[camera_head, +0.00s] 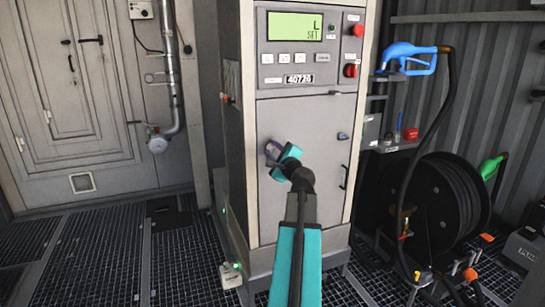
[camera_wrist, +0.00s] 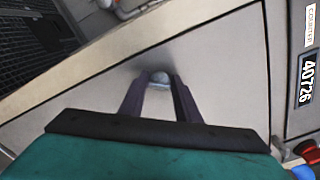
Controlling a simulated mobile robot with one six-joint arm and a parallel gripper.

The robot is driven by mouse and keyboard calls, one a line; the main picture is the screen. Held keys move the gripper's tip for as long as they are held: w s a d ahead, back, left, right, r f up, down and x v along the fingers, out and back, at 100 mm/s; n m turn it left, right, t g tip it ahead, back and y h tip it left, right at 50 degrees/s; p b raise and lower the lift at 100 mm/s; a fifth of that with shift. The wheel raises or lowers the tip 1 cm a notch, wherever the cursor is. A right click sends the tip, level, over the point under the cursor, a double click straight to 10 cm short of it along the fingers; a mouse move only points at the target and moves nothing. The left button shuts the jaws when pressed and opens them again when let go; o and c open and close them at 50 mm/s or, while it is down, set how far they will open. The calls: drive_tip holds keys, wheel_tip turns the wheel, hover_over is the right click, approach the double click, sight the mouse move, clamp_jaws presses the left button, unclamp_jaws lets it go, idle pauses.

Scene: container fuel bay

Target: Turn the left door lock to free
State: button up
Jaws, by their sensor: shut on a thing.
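The left door lock (camera_wrist: 160,77) is a small grey, rounded knob on the pale panel of the dispenser cabinet door (camera_head: 300,115). In the wrist view, the two dark purple fingers of my gripper (camera_wrist: 160,88) stand on either side of it and are shut on it. In the head view, my gripper (camera_head: 272,149) reaches the upper left part of the door and hides the left lock. The right door lock (camera_head: 343,136) is a small dark piece at the upper right of the door. I cannot tell the left lock's exact turn angle.
A dark door handle (camera_head: 344,177) sits below the right lock. Above are a green display (camera_head: 294,26) and red knobs. A hose reel (camera_head: 425,200) and blue nozzle (camera_head: 408,57) stand at right. Grated floor (camera_head: 185,265) lies open at left.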

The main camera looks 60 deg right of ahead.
drive_tip(key=n+b, duration=0.3)
drive_tip(key=n, duration=0.1)
drive_tip(key=shift+f+b, duration=0.15)
drive_tip(key=shift+b, duration=0.15)
drive_tip(key=shift+n+b, duration=0.8)
drive_tip(key=shift+n, duration=0.5)
drive_tip(key=shift+r, duration=0.25)
drive_tip(key=o, duration=1)
drive_tip(key=shift+o, duration=0.2)
drive_tip(key=shift+f, duration=0.1)
drive_tip(key=shift+s+a, duration=0.1)
drive_tip(key=b+v, duration=0.3)
drive_tip(key=v, duration=1)
